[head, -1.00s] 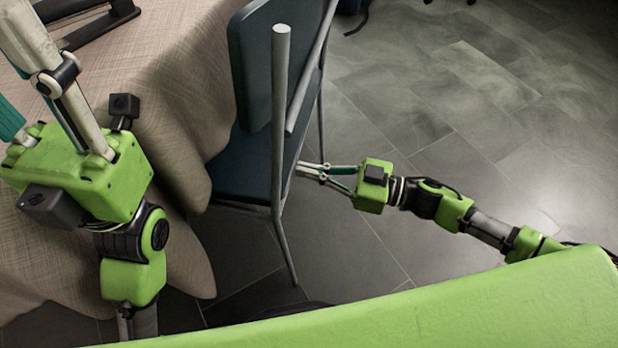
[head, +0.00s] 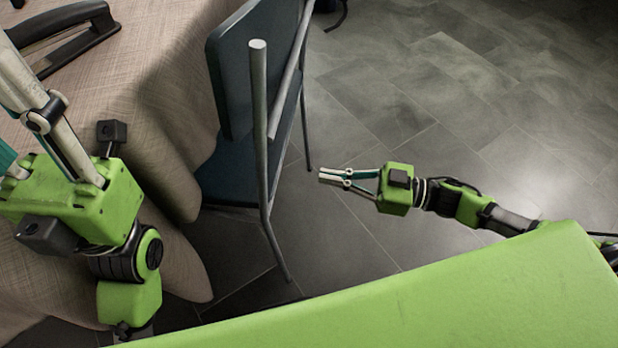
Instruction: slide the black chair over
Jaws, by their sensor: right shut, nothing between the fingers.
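The black chair (head: 232,168) stands upright at the edge of the cloth-covered table, with its dark backrest and grey tube frame facing me. Part of its seat goes in under the tablecloth's edge. My right gripper (head: 321,176) is shut and empty, to the right of the chair frame with a clear gap of floor between them. My left gripper's body (head: 75,195) is large at the left, over the table side. Its fingers run out of the picture at the upper left, so their tips are hidden.
The table (head: 165,60) with a beige cloth fills the left side. A black object (head: 65,30) with a handle-like frame lies on it at the top left. A dark thing (head: 328,8) is on the floor at the top. Grey tiled floor on the right is free.

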